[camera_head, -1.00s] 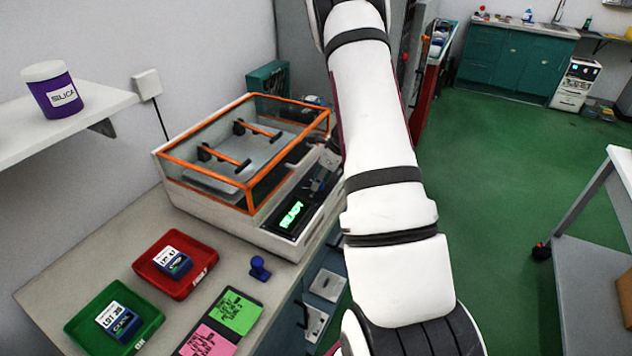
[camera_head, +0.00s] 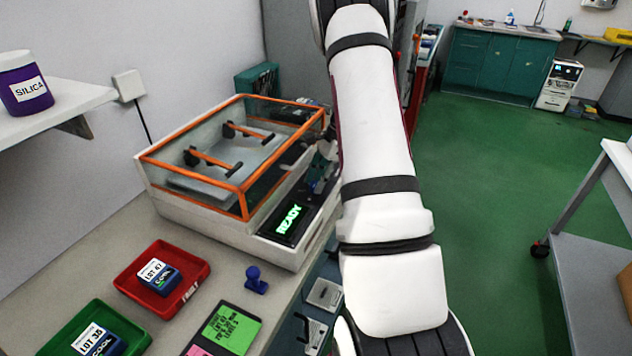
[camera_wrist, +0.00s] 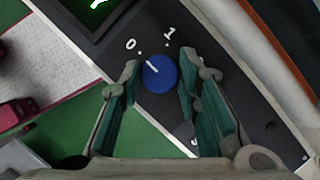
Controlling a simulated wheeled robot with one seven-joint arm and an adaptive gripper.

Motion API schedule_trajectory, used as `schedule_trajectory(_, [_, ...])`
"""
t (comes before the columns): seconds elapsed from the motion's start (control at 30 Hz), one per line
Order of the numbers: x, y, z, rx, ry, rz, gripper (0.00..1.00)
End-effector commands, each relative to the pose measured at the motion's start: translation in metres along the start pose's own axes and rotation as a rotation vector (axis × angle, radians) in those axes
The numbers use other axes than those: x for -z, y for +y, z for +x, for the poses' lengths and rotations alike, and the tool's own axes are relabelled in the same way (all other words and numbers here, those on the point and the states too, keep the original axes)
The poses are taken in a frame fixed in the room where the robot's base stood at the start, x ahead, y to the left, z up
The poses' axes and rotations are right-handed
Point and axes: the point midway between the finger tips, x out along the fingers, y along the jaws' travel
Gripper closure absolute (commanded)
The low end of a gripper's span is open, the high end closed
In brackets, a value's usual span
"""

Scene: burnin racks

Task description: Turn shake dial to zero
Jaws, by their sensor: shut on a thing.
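The shake dial (camera_wrist: 163,78) is a round blue knob on the dark control panel, beside the printed marks 0 and 1, in the wrist view. Its white pointer line slants up and left, toward the 0 side. My gripper (camera_wrist: 160,64) has one teal-padded finger on each side of the dial and is shut on it. The shaker (camera_head: 225,205) has an orange-framed clear lid, and its green screen (camera_head: 289,220) reads READY. In the head view the dial is hidden, and my arm covers the area to the right of the shaker.
A blue stamp-like object (camera_head: 256,281) stands near the bench edge. A purple silica jar (camera_head: 25,88) sits on the wall shelf.

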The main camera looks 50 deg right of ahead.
Motion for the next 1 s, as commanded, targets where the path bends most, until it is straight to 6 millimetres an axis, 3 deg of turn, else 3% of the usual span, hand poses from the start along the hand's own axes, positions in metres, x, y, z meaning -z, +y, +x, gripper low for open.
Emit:
schedule_trajectory(0.53, [-0.0007, 0.0003, 0.0006, -0.012, -0.001, -0.026, 0.98])
schedule_trajectory(0.57, [-0.0007, 0.0003, 0.0006, -0.012, -0.001, -0.026, 0.68])
schedule_trajectory(0.63, [-0.0007, 0.0003, 0.0006, -0.012, -0.001, -0.026, 0.52])
schedule_trajectory(1.0, [-0.0002, -0.0004, -0.0025, -0.009, 0.000, -0.025, 0.51])
